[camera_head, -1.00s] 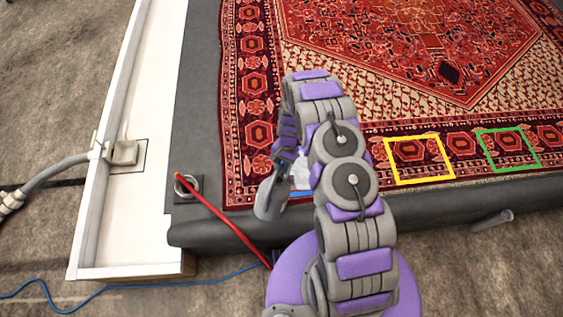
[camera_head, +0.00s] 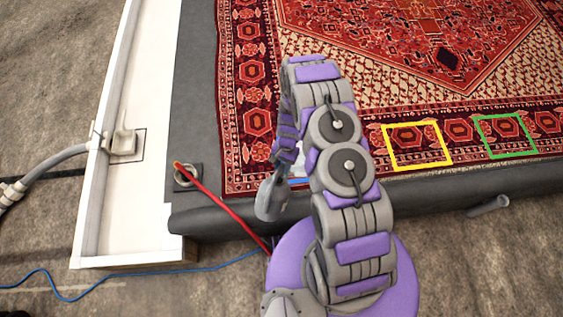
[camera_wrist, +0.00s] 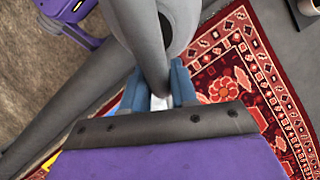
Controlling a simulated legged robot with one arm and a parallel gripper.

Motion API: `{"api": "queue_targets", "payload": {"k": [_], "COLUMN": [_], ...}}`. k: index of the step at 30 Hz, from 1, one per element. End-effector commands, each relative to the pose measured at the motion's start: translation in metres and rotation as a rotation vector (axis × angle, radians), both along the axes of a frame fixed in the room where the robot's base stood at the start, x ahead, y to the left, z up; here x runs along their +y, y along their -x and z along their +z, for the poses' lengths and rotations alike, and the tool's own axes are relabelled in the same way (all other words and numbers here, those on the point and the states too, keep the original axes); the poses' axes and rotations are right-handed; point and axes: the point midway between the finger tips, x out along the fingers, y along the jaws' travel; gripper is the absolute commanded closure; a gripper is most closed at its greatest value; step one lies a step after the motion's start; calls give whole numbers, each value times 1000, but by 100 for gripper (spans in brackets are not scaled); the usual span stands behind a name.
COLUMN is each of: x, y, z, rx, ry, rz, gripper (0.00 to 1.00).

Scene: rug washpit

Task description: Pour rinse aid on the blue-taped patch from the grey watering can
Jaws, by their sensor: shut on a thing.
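The grey watering can (camera_head: 272,198) hangs over the near edge of the rug, left of my arm in the head view. My gripper (camera_wrist: 157,92) is shut on the can's grey handle, which runs between its blue fingers in the wrist view. In the head view my gripper (camera_head: 283,153) is partly hidden by my own arm. A short piece of blue tape (camera_head: 298,182) shows on the rug's near border, just right of the can. The rest of the blue-taped patch is hidden behind my arm and the can. The can's spout tip is not clearly visible.
A yellow-taped square (camera_head: 417,146) and a green-taped square (camera_head: 506,137) lie on the patterned rug (camera_head: 350,75) to the right. A red hose (camera_head: 222,208) crosses the dark platform edge at left. A grey cylinder (camera_head: 488,206) lies on the floor at right.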

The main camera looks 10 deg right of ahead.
Motion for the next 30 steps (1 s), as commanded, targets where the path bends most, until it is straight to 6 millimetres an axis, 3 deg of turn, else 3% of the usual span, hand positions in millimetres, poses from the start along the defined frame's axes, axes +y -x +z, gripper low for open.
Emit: {"api": "queue_targets", "payload": {"k": [30], "x": [0], "y": [55], "z": [0], "rx": [1], "ry": [1], "rz": [-1], "gripper": [100]}}
